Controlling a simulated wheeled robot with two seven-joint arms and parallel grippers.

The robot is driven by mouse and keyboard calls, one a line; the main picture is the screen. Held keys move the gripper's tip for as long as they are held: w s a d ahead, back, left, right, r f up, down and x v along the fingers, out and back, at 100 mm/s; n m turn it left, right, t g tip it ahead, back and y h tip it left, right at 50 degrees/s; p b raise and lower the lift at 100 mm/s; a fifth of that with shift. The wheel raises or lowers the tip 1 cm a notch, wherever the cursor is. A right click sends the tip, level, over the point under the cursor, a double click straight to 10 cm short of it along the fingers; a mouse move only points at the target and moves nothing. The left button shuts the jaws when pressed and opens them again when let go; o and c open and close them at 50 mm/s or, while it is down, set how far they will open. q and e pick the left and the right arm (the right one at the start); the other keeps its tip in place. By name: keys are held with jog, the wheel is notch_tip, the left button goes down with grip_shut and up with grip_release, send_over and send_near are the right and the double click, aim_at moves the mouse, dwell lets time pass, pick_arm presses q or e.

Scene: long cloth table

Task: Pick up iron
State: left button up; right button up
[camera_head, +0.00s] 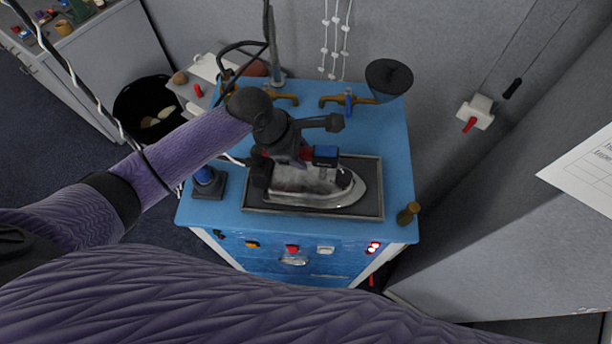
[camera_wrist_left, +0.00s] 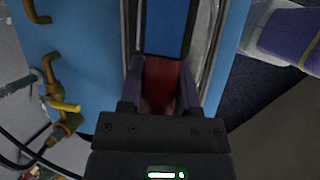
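The iron (camera_head: 299,186) has a grey metal sole and a dark upper part with red and blue pieces. It lies flat on a dark tray with a metal rim (camera_head: 378,199) on the blue table. My left gripper (camera_head: 303,155) is at the top of the iron. In the left wrist view my left gripper (camera_wrist_left: 160,88) has its fingers on either side of the iron's red part, with the blue part (camera_wrist_left: 167,28) beyond. I cannot tell whether the fingers press on it. My right gripper is not in view.
The blue table (camera_head: 397,150) carries brass taps (camera_head: 345,100) at the back, a dark funnel (camera_head: 389,78), a blue-topped object (camera_head: 206,182) at left and a small brown bottle (camera_head: 408,213) at the right front. A grey wall closes the right side.

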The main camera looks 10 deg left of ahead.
pick_arm(q)
grip_shut()
jog(key=shift+r, duration=0.1)
